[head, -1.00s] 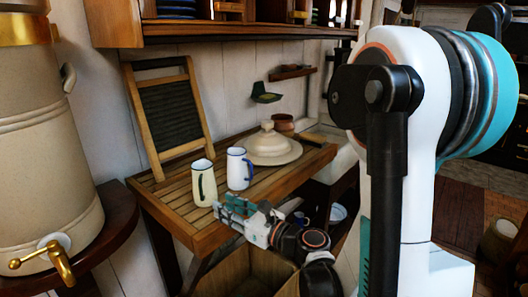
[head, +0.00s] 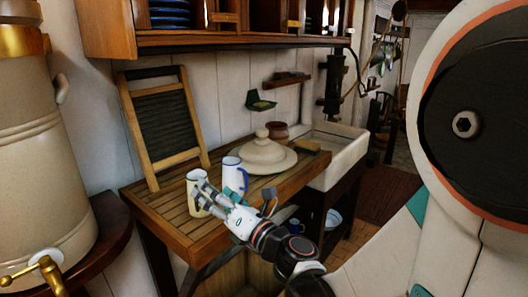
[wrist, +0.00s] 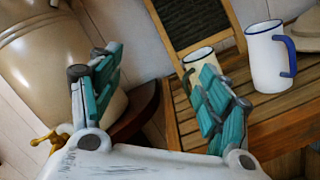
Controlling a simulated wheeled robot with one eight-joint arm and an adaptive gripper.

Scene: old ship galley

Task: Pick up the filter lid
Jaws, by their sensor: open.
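The filter lid (head: 266,158) is a wide, cream, round lid with a raised middle and a knob. It lies on the slatted wooden table, behind the mugs in the head view. Part of it shows at the right edge of the wrist view (wrist: 309,30). My gripper (head: 232,190) is open and empty above the table's front edge, on the near side of the mugs and apart from the lid. In the wrist view my gripper (wrist: 160,64) has its teal-padded fingers spread wide, with the water urn and wall beyond them.
A cream mug (head: 193,208) and a white mug with a blue handle (head: 230,174) stand between my gripper and the lid. A washboard (head: 163,125) leans on the wall. A brown pot (head: 277,130) and brush (head: 307,147) sit beyond the lid. A large urn (head: 45,170) stands left.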

